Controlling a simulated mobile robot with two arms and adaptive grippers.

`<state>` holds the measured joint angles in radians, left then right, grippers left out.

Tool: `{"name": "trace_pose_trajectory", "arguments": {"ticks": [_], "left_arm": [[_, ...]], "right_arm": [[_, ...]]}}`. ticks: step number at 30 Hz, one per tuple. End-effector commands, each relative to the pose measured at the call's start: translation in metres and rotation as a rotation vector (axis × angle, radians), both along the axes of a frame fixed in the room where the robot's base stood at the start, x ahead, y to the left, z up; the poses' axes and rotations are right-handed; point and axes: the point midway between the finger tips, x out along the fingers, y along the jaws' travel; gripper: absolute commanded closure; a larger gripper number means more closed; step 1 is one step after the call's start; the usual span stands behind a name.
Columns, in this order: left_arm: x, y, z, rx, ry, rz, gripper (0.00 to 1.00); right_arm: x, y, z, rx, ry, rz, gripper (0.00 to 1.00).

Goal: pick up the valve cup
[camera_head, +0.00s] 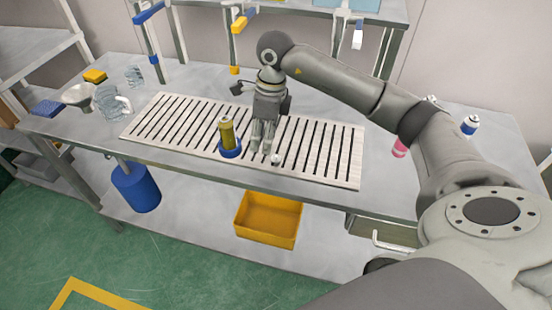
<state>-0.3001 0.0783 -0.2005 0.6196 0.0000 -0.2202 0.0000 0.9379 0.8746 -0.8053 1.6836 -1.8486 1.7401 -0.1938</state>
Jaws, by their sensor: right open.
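A small whitish piece (277,160), which looks like the valve cup, sits on the slatted white rack (340,165) near its front edge. My right gripper (262,148) points down just left of it, open, with its fingertips close above the rack. I cannot tell whether a finger touches the piece. A gold can (227,132) stands upright in a blue round holder (230,151), just left of the gripper. My left gripper is not in view.
Glass jugs (112,104), a funnel-like dish (80,94), a yellow block (95,76) and a blue sponge-like block (47,108) are at the left. Capped cans, one blue-topped (469,125), stand at the right. A yellow bin (268,220) sits on the lower shelf.

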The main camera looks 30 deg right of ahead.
Motion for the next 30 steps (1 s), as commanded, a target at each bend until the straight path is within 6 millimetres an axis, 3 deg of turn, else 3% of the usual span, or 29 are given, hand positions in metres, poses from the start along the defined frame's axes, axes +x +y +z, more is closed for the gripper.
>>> {"name": "trace_pose_trajectory", "arguments": {"ticks": [3, 6, 15, 20, 30], "left_arm": [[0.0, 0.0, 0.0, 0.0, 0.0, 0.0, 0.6], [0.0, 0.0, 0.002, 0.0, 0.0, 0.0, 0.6], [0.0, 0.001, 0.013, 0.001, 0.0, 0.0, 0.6], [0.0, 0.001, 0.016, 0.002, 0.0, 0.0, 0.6], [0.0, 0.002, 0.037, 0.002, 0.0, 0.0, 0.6]], "right_arm": [[-0.002, -0.032, 0.009, -0.104, 0.024, -0.027, 0.58], [-0.003, -0.042, 0.008, -0.138, 0.037, -0.037, 0.58], [-0.003, -0.042, -0.035, -0.139, 0.04, -0.038, 0.58], [-0.003, -0.042, -0.046, -0.138, 0.038, -0.038, 0.58], [0.005, -0.04, -0.089, -0.136, 0.039, -0.036, 0.58]]}}
